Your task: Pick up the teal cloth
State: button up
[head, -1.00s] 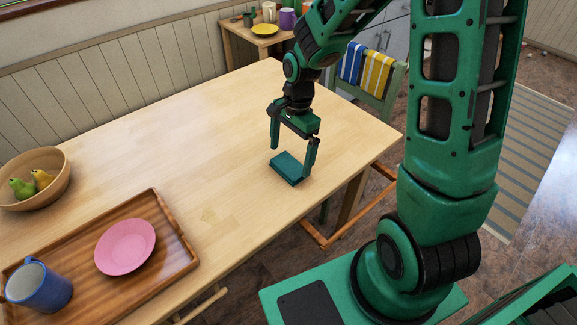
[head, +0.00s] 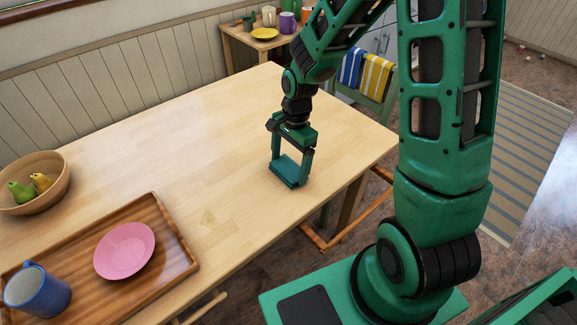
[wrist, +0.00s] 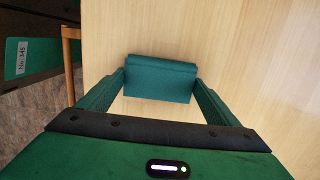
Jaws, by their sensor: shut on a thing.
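The teal cloth (head: 287,171) is a small folded block at the table's right part, near the front edge. My gripper (head: 289,172) points down at it with a finger at each side. In the wrist view the cloth (wrist: 160,78) lies between the two fingertips (wrist: 160,84), which press on its two ends. The gripper is shut on the cloth. The cloth appears to be at the tabletop; I cannot tell whether it is lifted clear.
A wooden tray (head: 178,237) with a pink plate (head: 124,250) and a blue mug (head: 38,290) is at the front left. A bowl (head: 55,192) of pears stands behind it. A chair (head: 385,105) with striped towels is beyond the table's right end. The middle of the table (head: 190,130) is clear.

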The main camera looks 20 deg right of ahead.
aim_at(286, 169)
jog(key=shift+r, duration=0.45)
jog(key=r, duration=0.3)
jog(key=shift+s+a+r, duration=0.15)
jog(key=shift+a+r, duration=0.15)
jog(key=shift+r, duration=0.05)
jog(key=s+a+r, duration=0.5)
jog(key=a+r, duration=0.1)
jog(key=a, duration=0.3)
jog(key=shift+s+a+r, duration=0.2)
jog(key=shift+s, duration=0.15)
jog(key=shift+o, duration=0.9)
